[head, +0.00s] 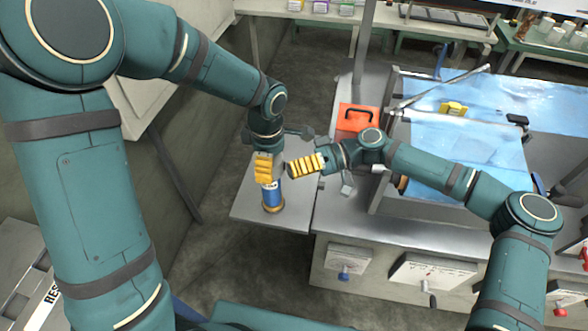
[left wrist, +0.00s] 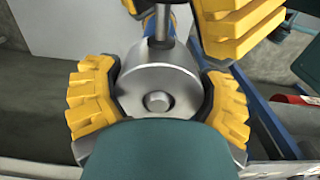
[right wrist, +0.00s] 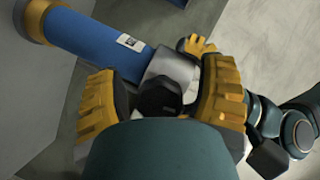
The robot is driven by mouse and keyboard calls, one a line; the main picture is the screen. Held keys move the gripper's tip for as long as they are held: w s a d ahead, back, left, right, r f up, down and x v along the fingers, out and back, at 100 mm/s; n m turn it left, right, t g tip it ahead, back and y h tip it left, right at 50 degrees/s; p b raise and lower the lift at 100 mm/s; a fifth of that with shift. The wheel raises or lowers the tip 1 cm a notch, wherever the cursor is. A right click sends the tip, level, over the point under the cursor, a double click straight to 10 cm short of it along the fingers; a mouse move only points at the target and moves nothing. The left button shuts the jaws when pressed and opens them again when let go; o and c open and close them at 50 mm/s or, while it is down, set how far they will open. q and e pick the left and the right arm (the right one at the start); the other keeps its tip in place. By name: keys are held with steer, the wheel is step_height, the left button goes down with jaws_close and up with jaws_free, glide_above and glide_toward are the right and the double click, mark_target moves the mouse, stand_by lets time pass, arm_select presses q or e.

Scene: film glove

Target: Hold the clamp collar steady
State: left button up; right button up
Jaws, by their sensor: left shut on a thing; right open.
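A silver round clamp collar (left wrist: 150,84) with a small round stud at its centre lies between the yellow fingers of my left gripper (head: 264,178), which is shut on it. In the right wrist view the collar (right wrist: 178,68) is at the end of an upright blue cylinder (head: 272,192). The cylinder (right wrist: 88,40) has a brass-coloured base (head: 273,207). In the head view my left gripper hides the collar. My right gripper (head: 291,168) is open beside it, coming from the right. A dark knob (right wrist: 158,98) sits between its fingers; contact cannot be told.
The cylinder stands on a steel bench extension (head: 245,214). An orange case (head: 350,118) with a black handle lies behind. A steel bench with blue sheeting (head: 470,150) and a yellow object (head: 453,108) is at the right. Both grippers are close together.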

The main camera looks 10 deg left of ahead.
arm_select(q)
steer(key=shift+s+f, duration=0.1)
arm_select(e)
jaws_close()
arm_select(q)
steer(key=shift+a, duration=0.1)
steer(key=shift+a, duration=0.1)
arm_select(e)
steer(key=shift+r+m+g, duration=0.1)
steer(key=shift+m+g, duration=0.2)
steer(key=shift+m, duration=0.4)
steer(key=shift+w, duration=0.1)
steer(key=shift+c, duration=0.7)
jaws_free()
steer(key=shift+d, duration=0.2)
arm_select(q)
steer(key=shift+d, duration=0.2)
arm_select(e)
steer(key=shift+o, duration=0.7)
steer(key=shift+a, duration=0.15)
